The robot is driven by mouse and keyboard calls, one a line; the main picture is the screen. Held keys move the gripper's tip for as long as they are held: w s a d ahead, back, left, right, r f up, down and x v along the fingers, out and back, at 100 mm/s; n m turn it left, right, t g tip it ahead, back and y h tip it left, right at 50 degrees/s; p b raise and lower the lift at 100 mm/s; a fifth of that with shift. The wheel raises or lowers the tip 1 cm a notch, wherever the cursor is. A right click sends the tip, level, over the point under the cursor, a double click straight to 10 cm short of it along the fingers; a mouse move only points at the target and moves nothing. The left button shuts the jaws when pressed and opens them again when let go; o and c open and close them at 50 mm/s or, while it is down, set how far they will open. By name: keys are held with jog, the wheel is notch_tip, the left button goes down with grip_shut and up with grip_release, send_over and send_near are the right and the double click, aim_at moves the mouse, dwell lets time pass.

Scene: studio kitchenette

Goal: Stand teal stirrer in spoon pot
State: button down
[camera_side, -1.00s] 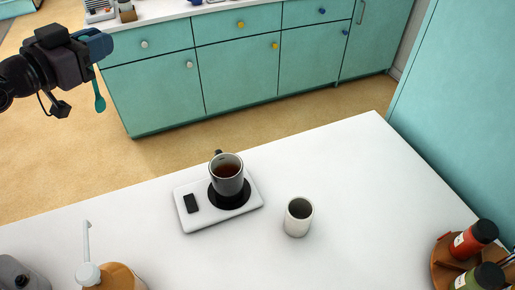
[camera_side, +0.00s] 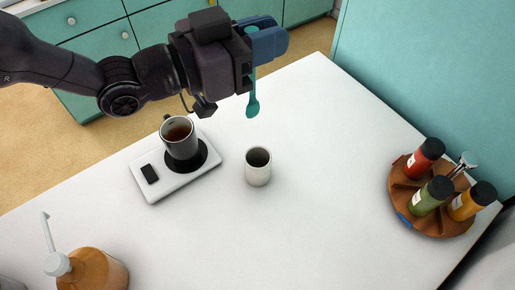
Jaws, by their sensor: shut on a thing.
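The teal stirrer (camera_side: 253,104) hangs upright below my gripper (camera_side: 262,40), its spoon-shaped end pointing down. My gripper is shut on its upper part; the fingers hide some of the handle. The spoon pot (camera_side: 258,174) looks like a small off-white cup, upright and open at the top, on the white table. Its dark inside looks empty. In the picture the stirrer's lower end is above the pot and apart from it.
A grey mug of dark drink (camera_side: 179,142) stands on a white warmer plate (camera_side: 163,186) left of the pot. A pump bottle (camera_side: 90,270) is at the lower left. A wooden spice carousel (camera_side: 408,208) with several jars is at the right. The table (camera_side: 310,230) between is clear.

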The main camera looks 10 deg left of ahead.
notch_tip(320, 180, down, 17)
jog(key=shift+s+d, duration=0.2)
jog(key=shift+d, duration=0.25)
dwell(0.3)
jog(key=shift+f, duration=0.15)
jog(key=c, duration=1.1)
grip_release()
jog(key=v, duration=1.2)
jog(key=shift+r, duration=0.2)
jog(key=shift+w+a, duration=0.1)
